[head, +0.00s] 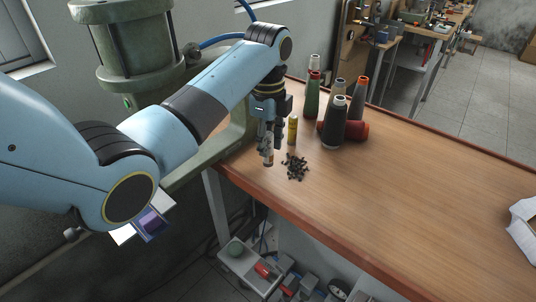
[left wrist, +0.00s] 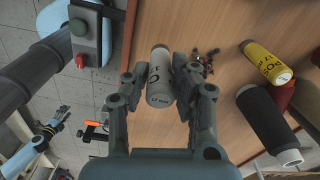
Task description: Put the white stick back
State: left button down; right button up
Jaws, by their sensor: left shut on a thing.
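The white stick (left wrist: 159,80) is a small white cylinder with dark lettering, between the fingers of my left gripper (left wrist: 160,82) in the left wrist view. The gripper is shut on it. In the head view my left gripper (head: 268,142) points down at the table's left end, with the stick (head: 268,156) showing at its fingertips. The stick looks upright there; I cannot tell whether its base touches the wood. A yellow stick (head: 292,130) stands just to its right, and it also shows in the left wrist view (left wrist: 266,62). My right gripper is not in view.
A pile of small dark pieces (head: 295,167) lies close to the gripper on the wooden table (head: 420,190). Several thread cones, including a black one (head: 335,125), stand behind it. A green machine (head: 136,50) is at the left. The table's middle is clear.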

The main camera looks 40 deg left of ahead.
pick_arm(q)
notch_tip(320, 180, down, 4)
jog(key=shift+r, duration=0.2)
jog(key=shift+f, duration=0.2)
jog(key=c, duration=1.1)
grip_release()
jog(key=shift+f, duration=0.1)
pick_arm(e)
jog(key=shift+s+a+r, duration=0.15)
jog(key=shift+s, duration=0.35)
pick_arm(q)
jog(key=shift+r, duration=0.3)
notch_tip(320, 180, up, 11)
jog(key=shift+r+p, duration=0.3)
jog(key=shift+r, duration=0.1)
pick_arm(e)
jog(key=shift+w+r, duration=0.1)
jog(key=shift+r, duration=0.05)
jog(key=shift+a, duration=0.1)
